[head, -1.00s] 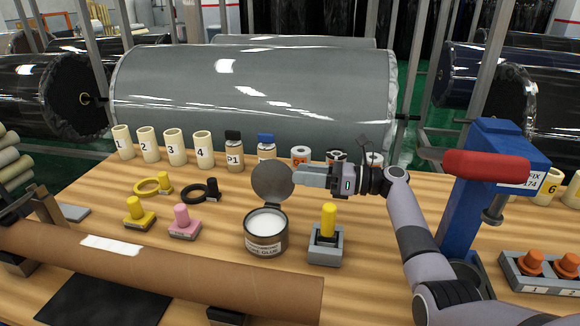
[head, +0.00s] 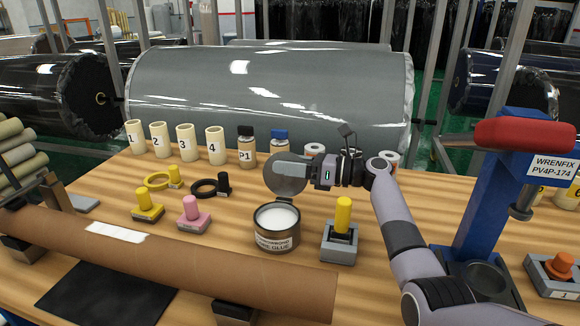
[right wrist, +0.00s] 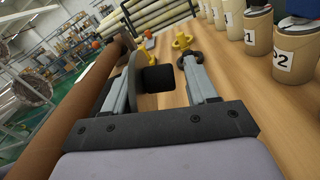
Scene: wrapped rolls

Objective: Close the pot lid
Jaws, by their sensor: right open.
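The glue pot (head: 276,238) is a dark, labelled tin with white glue inside, standing on the table. Its round grey lid (head: 285,187) stands raised, near upright, at the pot's back rim. My right gripper (head: 282,169) is open at the lid, with a finger overlapping the lid's upper face in the head view. In the right wrist view, the spread fingers (right wrist: 160,66) have a grey disc edge, likely the lid, near the left finger, and a black block (right wrist: 158,79) between them. I cannot tell whether a finger touches the lid. My left gripper is out of view.
A grey holder with a yellow-handled tool (head: 341,240) stands right of the pot. Pink (head: 192,214) and yellow (head: 147,205) stamps stand to the left. A long cardboard tube (head: 200,265) lies in front. Numbered cups and jars line the back. A blue press (head: 482,200) stands at right.

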